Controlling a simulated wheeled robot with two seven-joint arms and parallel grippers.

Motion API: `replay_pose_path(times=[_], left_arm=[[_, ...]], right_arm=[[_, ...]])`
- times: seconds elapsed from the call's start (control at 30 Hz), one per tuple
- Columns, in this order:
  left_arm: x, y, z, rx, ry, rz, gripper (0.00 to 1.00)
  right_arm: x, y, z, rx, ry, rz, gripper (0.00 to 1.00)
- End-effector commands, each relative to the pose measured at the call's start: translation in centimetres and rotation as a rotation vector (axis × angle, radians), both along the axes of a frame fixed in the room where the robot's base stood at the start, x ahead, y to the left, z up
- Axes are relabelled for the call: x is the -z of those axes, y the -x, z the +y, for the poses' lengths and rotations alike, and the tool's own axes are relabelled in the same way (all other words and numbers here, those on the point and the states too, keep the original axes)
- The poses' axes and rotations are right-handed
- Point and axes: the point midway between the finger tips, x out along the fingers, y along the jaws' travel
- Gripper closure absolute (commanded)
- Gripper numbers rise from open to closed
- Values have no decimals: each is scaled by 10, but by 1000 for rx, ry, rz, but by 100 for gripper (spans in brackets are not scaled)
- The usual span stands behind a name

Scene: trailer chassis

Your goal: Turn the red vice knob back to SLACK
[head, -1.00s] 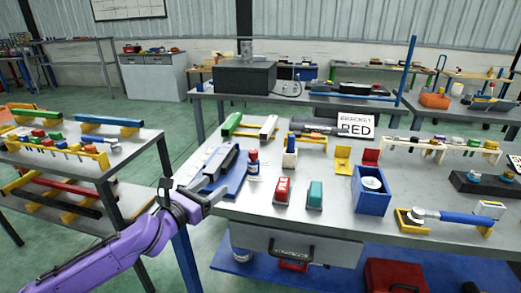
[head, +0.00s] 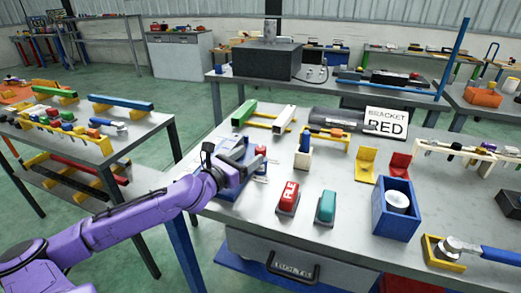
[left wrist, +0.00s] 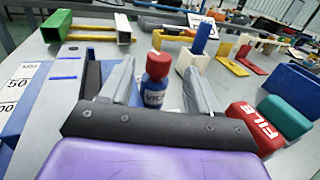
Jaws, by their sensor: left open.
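In the left wrist view my left gripper (left wrist: 160,85) is open. A blue bottle-like piece (left wrist: 152,92) with a red top (left wrist: 161,64) and a white label shows between its fingers, apparently untouched. The red top also shows in the head view (head: 260,150). I cannot tell a separate red vice knob or any SLACK mark. My right gripper is not in view.
A red block marked FILE (head: 288,197) and a teal block (head: 326,207) stand just right of the vice. A green bar (head: 244,113) and a white bar (head: 284,119) lie behind. A blue box (head: 380,215) is farther right.

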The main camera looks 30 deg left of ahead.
Motion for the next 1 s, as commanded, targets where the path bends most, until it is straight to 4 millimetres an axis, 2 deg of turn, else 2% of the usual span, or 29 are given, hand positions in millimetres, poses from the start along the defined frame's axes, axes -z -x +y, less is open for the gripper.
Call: replay_pose_path(times=[0.2, 0.27, 0.4, 0.57, 0.87, 0.9, 0.97, 1.0], left_arm=[[1, -35, -2, -4, -12, -6, 39], [7, -40, -3, -2, -11, 0, 39], [6, -50, -4, -2, -9, 2, 39], [2, -57, -4, -5, -4, 0, 39], [-1, -58, -4, -6, 0, -1, 39], [-1, -58, -4, -6, 0, -1, 42], [-1, -58, -4, -6, 0, -1, 62], [-1, -58, -4, -6, 0, -1, 75]], right_arm=[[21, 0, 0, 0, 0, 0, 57], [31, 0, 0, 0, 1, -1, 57], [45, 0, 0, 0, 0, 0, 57], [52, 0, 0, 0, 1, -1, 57], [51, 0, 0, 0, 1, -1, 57], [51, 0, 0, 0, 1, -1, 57], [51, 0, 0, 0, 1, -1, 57], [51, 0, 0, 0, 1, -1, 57]])
